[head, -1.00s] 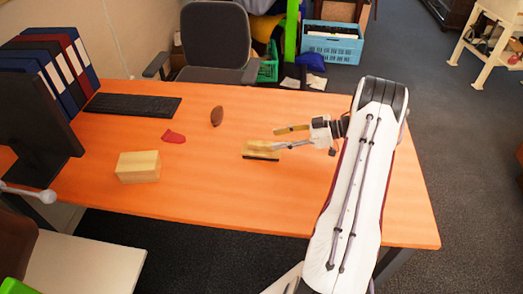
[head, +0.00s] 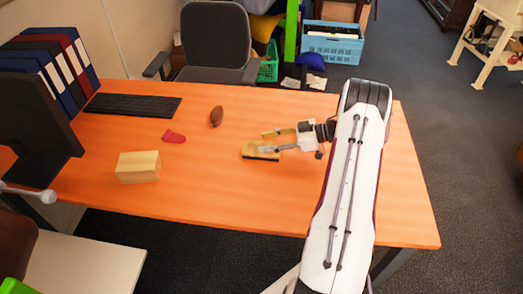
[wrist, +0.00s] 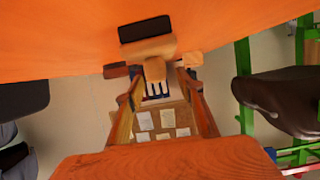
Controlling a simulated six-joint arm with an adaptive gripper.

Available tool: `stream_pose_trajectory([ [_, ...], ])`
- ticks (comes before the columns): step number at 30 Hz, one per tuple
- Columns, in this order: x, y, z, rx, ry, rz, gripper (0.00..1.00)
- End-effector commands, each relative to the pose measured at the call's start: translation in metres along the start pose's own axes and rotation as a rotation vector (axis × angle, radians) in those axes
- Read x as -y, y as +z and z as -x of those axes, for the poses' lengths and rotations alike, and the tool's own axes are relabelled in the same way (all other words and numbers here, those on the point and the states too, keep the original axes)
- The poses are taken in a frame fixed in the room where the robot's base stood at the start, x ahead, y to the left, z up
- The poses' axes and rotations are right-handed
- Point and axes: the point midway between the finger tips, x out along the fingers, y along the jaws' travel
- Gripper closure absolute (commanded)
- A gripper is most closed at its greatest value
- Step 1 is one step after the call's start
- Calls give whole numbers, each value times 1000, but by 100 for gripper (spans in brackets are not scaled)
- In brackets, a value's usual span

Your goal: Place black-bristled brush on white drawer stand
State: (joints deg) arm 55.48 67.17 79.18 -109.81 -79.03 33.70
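The black-bristled brush (head: 249,154) lies on the orange table, with a light wooden body and a dark strip along its near side. In the wrist view the brush (wrist: 148,46) shows at the upper middle, its black part away from my gripper. My gripper (head: 266,142) comes from the right with its fingers apart. Its near finger overlaps the brush in the head view; I cannot tell whether they touch. In the wrist view my gripper (wrist: 153,72) has a finger on each side below the brush. A white flat top (head: 85,264) at lower left may be the drawer stand; no drawers show.
On the table are a wooden block (head: 138,167), a red piece (head: 174,137), a brown oval object (head: 216,116), a keyboard (head: 132,105), a monitor (head: 35,125) and binders (head: 62,62). The front middle of the table is clear. A chair (head: 216,45) stands behind it.

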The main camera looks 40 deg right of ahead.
Motion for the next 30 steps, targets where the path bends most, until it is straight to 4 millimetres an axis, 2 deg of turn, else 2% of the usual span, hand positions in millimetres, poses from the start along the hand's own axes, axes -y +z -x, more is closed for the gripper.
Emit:
stream_pose_trajectory([
  [3,0,1,-14,0,-1,0,62],
  [8,0,1,-25,0,-1,0,62],
  [24,0,1,-27,0,1,0,62],
  [25,0,1,-27,0,1,0,68],
  [27,0,1,-26,0,1,0,86],
  [29,0,1,-26,0,1,0,100],
  [30,0,1,-26,0,1,0,100],
])
